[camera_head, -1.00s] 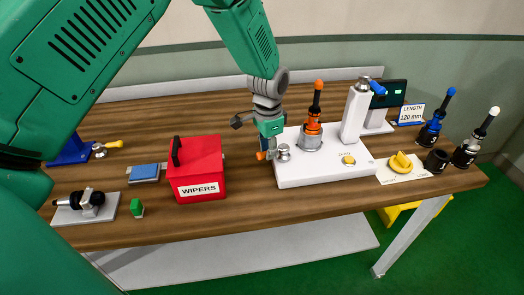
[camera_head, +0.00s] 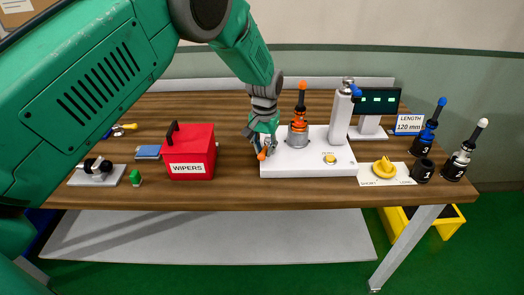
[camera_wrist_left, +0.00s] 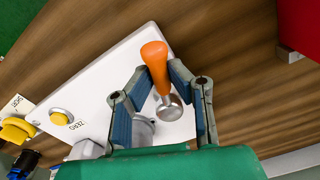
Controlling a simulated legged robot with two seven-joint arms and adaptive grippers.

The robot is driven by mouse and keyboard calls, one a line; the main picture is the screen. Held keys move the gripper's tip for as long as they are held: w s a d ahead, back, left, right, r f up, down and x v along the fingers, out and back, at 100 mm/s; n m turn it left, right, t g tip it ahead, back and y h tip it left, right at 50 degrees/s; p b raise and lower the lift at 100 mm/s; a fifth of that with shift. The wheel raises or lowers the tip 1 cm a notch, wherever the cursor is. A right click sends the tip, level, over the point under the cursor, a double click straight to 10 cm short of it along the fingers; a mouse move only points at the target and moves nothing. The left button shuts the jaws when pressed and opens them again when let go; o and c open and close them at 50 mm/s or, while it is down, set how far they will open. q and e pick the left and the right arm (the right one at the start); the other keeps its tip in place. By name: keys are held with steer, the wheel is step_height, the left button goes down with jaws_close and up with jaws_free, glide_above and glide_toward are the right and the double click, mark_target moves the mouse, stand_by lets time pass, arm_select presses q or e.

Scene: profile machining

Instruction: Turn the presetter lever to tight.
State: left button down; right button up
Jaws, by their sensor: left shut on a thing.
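The presetter (camera_head: 335,163) is a white base with a column (camera_head: 341,115) and a display (camera_head: 376,101) behind. An orange-topped tool (camera_head: 299,118) stands upright in it. The lever has an orange grip (camera_head: 262,154) and a round metal pivot at the base's front left corner; it also shows in the left wrist view (camera_wrist_left: 154,62). My left gripper (camera_head: 263,143) is down at this lever. In the left wrist view its two fingers (camera_wrist_left: 158,73) close on the orange grip from both sides. The gripper partly hides the pivot in the head view. My right gripper is out of view.
A red WIPERS box (camera_head: 190,155) stands left of the presetter. A yellow knob on a plate (camera_head: 384,168) and black tool holders, numbered 3 (camera_head: 422,171) and others, stand at right. A blue lever (camera_head: 355,90) is on the column.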

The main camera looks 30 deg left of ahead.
arm_select(q)
steer(key=shift+s+d+f+n, duration=0.25)
steer(key=shift+d+n, duration=0.15)
steer(key=shift+d, duration=0.15)
steer(key=shift+n, duration=0.3)
steer(key=shift+w+n, duration=0.1)
steer(key=shift+n, duration=0.7)
steer(key=shift+w+d+n, duration=0.15)
steer(key=shift+d+n, duration=0.35)
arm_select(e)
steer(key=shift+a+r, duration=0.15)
arm_select(q)
steer(key=shift+a, duration=0.2)
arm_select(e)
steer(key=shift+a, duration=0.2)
arm_select(q)
steer(key=c, duration=1.5)
jaws_free()
steer(key=shift+d, duration=0.1)
steer(key=shift+c, duration=0.2)
steer(key=shift+w+d+r, duration=0.1)
steer(key=shift+r, duration=0.05)
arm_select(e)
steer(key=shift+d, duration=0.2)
